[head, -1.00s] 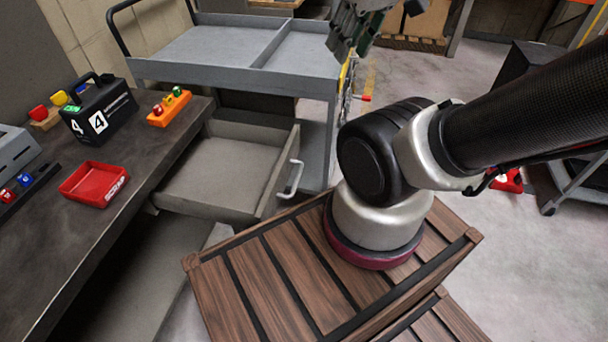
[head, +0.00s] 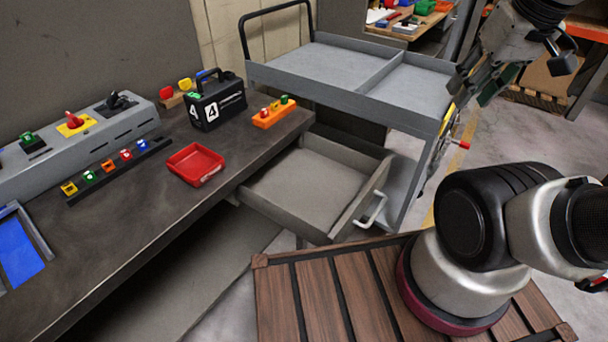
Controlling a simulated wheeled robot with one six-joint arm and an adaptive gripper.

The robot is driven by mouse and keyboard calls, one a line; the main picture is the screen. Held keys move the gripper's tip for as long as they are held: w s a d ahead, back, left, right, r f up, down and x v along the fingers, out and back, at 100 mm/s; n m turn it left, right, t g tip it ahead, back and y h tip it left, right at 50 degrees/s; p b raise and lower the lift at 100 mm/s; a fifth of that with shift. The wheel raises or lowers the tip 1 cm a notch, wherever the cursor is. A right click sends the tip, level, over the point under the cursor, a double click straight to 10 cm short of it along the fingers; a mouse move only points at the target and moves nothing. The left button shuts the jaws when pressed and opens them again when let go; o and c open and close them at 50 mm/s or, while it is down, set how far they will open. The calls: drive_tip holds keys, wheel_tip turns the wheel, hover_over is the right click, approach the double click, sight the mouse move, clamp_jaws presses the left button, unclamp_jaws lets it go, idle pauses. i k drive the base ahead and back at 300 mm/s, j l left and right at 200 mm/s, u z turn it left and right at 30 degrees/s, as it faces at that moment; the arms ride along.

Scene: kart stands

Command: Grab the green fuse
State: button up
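My gripper (head: 472,92) is at the upper right, above the cart's right side and far from both green pieces. Its fingers look apart, with nothing seen between them.
A red tray (head: 195,165) and a black case marked 4 (head: 215,103) stand on the bench. A grey control box (head: 75,150) runs behind the strip. An open drawer (head: 368,190) juts out below the bench end, near the grey cart (head: 340,85).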

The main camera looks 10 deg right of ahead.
sight(28, 138)
drive_tip(key=k+j+u, duration=0.1)
drive_tip(key=u, duration=0.4)
drive_tip(key=j+u, duration=0.3)
drive_tip(key=u, duration=0.15)
drive_tip(key=i+l+u, duration=0.1)
drive_tip(key=u, duration=0.45)
